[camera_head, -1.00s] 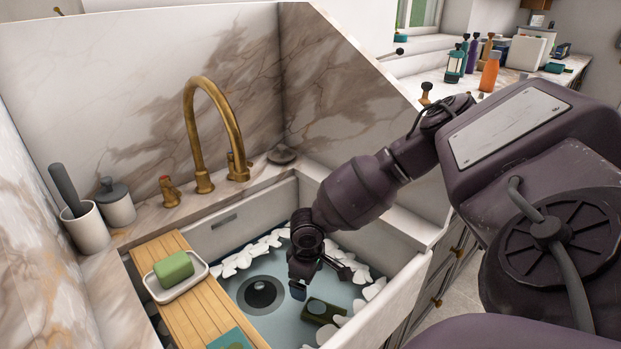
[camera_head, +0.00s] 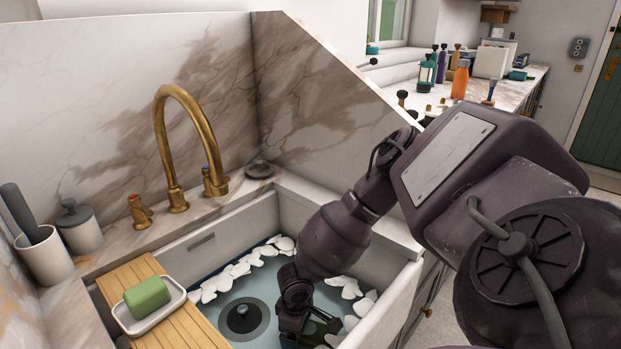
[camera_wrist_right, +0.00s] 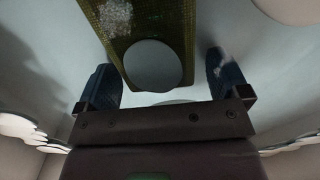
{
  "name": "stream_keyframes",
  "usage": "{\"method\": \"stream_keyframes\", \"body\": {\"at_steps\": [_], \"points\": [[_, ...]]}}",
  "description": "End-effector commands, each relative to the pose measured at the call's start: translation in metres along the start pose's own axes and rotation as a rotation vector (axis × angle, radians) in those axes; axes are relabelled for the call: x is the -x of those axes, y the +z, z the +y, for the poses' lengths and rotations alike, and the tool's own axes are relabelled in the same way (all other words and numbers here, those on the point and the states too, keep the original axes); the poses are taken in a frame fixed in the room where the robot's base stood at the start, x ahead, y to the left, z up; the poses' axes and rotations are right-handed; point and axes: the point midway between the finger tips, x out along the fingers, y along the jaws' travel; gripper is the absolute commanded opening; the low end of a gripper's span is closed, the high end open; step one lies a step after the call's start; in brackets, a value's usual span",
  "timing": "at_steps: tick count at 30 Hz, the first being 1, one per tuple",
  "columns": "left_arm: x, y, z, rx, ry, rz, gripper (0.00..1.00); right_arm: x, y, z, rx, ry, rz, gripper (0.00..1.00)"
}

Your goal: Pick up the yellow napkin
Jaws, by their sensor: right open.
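In the right wrist view, an olive-yellow block (camera_wrist_right: 118,22) with a mesh-like surface, white foam and a grey round patch lies in the sink. My right gripper (camera_wrist_right: 160,80) is open, with its blue-padded fingers apart on either side of the block's near end; I cannot tell whether they touch it. In the head view my right gripper (camera_head: 303,328) is low in the sink (camera_head: 222,238) and hides most of the block. My left gripper is not in view.
A wooden board (camera_head: 186,325) spans the sink's left side, with a green soap bar (camera_head: 147,297) on a white dish (camera_head: 172,309). A brass tap (camera_head: 160,135) arches at the back.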

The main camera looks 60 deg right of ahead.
Motion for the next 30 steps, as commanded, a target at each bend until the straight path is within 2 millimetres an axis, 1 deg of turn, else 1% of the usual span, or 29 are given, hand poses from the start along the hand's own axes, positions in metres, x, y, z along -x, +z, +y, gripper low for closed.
{"method": "stream_keyframes", "body": {"at_steps": [6,7,15,17,25,28,30], "points": [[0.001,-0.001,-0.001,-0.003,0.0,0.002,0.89,0.001,-0.001,0.001,0.0,0.001,0.003,0.94],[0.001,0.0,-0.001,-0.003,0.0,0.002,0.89,0.001,-0.001,0.001,0.0,0.001,0.003,0.91],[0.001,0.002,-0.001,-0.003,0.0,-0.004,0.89,0.001,-0.001,0.001,0.0,0.001,0.002,0.49],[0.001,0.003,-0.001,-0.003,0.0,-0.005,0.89,0.001,-0.001,0.001,0.0,0.001,0.002,0.41],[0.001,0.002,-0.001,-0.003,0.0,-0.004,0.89,0.003,-0.001,0.001,0.0,0.002,0.003,0.4],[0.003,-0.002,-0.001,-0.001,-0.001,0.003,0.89,0.012,-0.001,0.001,0.0,0.003,0.005,0.4],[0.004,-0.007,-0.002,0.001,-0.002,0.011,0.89,0.023,-0.002,0.002,0.0,0.004,0.008,0.4]]}}
